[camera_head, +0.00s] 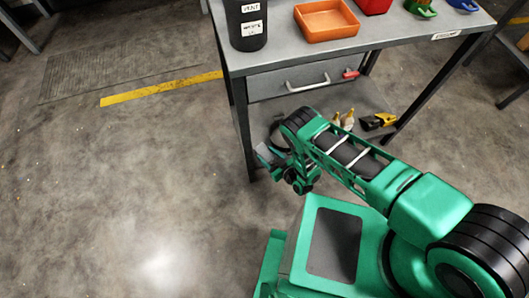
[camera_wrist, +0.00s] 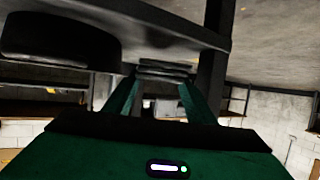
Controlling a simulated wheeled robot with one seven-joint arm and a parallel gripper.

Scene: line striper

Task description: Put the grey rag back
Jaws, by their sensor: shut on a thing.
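My gripper (camera_head: 268,158) is low beside the left front leg of the workbench, near its lower shelf. In the wrist view its two green fingers (camera_wrist: 160,95) are shut on a dark, flat, folded-looking thing, which I take to be the grey rag (camera_wrist: 165,68). In the head view the gripper and arm hide most of it. The held thing is close to the shelf edge in the wrist view; I cannot tell if they touch.
The workbench (camera_head: 290,62) has a closed drawer (camera_head: 290,80). On top are a black canister (camera_head: 245,28), an orange tray (camera_head: 326,20) and a red box (camera_head: 373,5). The lower shelf (camera_head: 372,104) holds bottles (camera_head: 346,120) and a yellow-black tool (camera_head: 378,121).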

